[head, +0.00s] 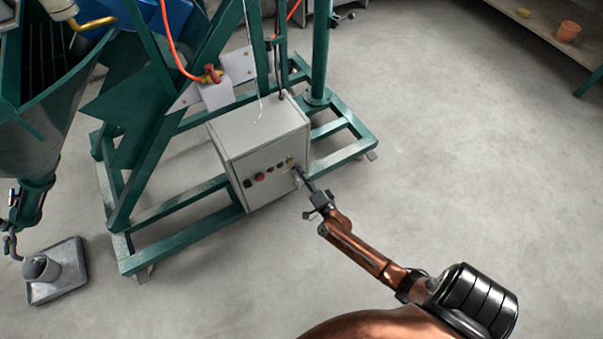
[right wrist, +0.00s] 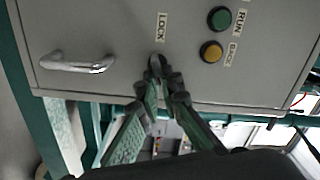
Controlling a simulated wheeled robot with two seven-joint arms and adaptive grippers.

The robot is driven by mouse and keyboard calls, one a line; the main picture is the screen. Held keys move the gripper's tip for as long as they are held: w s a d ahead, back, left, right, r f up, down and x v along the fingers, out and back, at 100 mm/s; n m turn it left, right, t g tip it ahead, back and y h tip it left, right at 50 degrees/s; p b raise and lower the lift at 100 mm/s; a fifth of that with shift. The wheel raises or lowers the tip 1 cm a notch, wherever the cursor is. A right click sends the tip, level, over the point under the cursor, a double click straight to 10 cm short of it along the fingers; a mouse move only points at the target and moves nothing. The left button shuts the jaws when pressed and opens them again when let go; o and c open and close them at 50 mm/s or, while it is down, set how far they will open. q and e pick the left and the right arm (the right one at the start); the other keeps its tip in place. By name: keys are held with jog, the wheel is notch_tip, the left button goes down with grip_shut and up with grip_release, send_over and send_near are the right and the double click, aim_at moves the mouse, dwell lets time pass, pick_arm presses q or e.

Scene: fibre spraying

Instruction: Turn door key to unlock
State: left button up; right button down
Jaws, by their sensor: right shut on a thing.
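A grey control cabinet (head: 262,140) stands on the green frame. Its front panel (right wrist: 125,25) fills the upper right wrist view, with a label reading LOCK (right wrist: 162,27). Below the label, my right gripper (right wrist: 157,84) is shut on the small dark key (right wrist: 156,64) at the panel. The fingertips partly hide the key, and I cannot tell its exact angle. In the head view my right gripper (head: 303,179) reaches the cabinet's front at its right side. A silver door handle (right wrist: 78,65) is left of the key. My left gripper is not in view.
A green button (right wrist: 219,18) and a yellow button (right wrist: 211,51) sit right of the key. Green frame beams (head: 180,203) surround the cabinet. A grey tray (head: 75,280) with a container lies at left. The floor (head: 430,150) at right is clear.

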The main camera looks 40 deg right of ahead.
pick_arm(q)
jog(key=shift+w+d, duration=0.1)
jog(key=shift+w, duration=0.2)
pick_arm(e)
jog(key=c, duration=2.1)
grip_release()
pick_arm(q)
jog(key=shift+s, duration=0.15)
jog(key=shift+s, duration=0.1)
pick_arm(e)
jog(key=shift+s, duration=0.15)
jog(key=v, duration=1.1)
jog(key=shift+s+f, duration=0.1)
jog(key=shift+s, duration=0.25)
jog(key=shift+a, duration=0.1)
